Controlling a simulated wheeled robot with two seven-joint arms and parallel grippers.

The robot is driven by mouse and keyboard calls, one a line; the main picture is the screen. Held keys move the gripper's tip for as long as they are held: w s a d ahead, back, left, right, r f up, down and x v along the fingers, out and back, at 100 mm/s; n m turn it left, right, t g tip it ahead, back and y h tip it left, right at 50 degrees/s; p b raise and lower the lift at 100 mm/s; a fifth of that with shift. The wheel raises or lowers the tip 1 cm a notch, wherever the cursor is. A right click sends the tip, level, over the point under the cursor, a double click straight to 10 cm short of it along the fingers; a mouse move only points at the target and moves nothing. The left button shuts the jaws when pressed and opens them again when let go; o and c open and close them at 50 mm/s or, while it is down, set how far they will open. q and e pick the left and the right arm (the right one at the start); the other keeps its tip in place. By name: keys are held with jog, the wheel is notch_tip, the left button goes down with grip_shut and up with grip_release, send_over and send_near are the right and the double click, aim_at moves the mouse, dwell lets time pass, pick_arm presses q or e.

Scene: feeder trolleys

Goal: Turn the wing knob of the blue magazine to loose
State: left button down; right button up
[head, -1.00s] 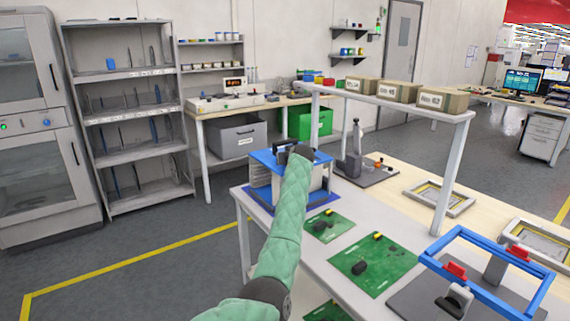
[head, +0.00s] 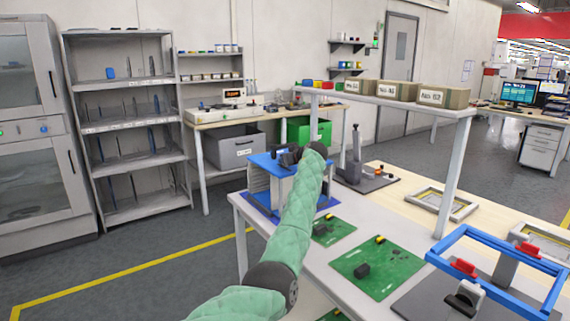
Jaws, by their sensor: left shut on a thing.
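The blue magazine (head: 262,163) stands at the far left corner of the white table, with a blue top plate, pale side walls and a blue base. My left arm, in a green sleeve, reaches over the table to it. My left gripper (head: 284,156) is dark and sits at the top plate of the magazine, its wrist to the right of it. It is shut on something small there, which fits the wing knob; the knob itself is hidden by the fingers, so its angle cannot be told. My right gripper is not in view.
Green circuit boards (head: 376,268) lie on the table in front of the magazine. A blue frame fixture (head: 492,240) with red clamps stands at the right. A raised shelf (head: 400,99) with cardboard boxes spans the table behind. A grey tool stand (head: 357,160) is right of the magazine.

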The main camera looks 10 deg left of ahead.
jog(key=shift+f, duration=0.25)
pick_arm(q)
jog(key=c, duration=1.5)
grip_release()
jog(key=shift+c, duration=0.2)
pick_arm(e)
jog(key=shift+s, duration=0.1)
